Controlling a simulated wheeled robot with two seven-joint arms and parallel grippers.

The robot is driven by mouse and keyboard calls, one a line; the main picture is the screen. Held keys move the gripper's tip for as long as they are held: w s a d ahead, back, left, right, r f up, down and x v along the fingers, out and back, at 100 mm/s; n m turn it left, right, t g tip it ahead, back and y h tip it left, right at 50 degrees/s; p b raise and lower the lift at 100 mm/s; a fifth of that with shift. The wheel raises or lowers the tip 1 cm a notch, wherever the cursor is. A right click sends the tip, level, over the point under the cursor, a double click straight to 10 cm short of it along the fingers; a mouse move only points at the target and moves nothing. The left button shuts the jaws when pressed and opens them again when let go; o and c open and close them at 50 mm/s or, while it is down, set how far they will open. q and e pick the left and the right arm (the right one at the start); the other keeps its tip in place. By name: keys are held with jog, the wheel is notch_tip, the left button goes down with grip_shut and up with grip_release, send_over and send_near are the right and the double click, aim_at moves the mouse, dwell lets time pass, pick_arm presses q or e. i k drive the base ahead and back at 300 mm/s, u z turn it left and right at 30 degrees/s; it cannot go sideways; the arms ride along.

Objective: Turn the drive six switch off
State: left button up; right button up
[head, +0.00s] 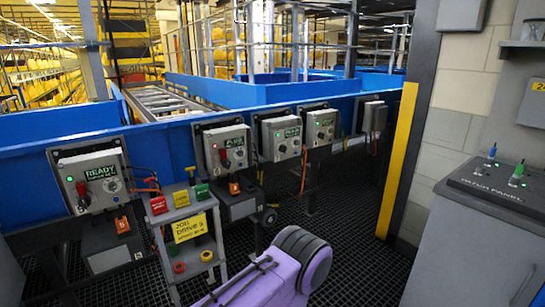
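Several grey switch boxes hang along the blue conveyor side. The leftmost box (107,190) has a green READY label, a small green light and a red-and-black handle (82,194). The second box (239,146) has a green label and a red handle (226,159). A third box (269,140) and a fourth box (312,128) stand to its right, with a smaller one (375,117) beyond. The drive numbers are too small to read surely, so I cannot tell which box is drive six. Neither of my grippers is in view.
A small grey stand (207,247) with coloured tags and a yellow "JOG DRIVE" sign (190,228) stands before the boxes. A purple and dark grey shape (318,268), unclear to me, fills the bottom centre. A control panel (497,187) stands right. Dark grating floor (350,225) is clear between.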

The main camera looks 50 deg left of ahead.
aim_at(226, 162)
jog(key=u, duration=0.15)
jog(key=i, duration=1.2)
jog(key=u, duration=1.05)
jog(key=i, duration=0.85)
jog(key=u, duration=0.95)
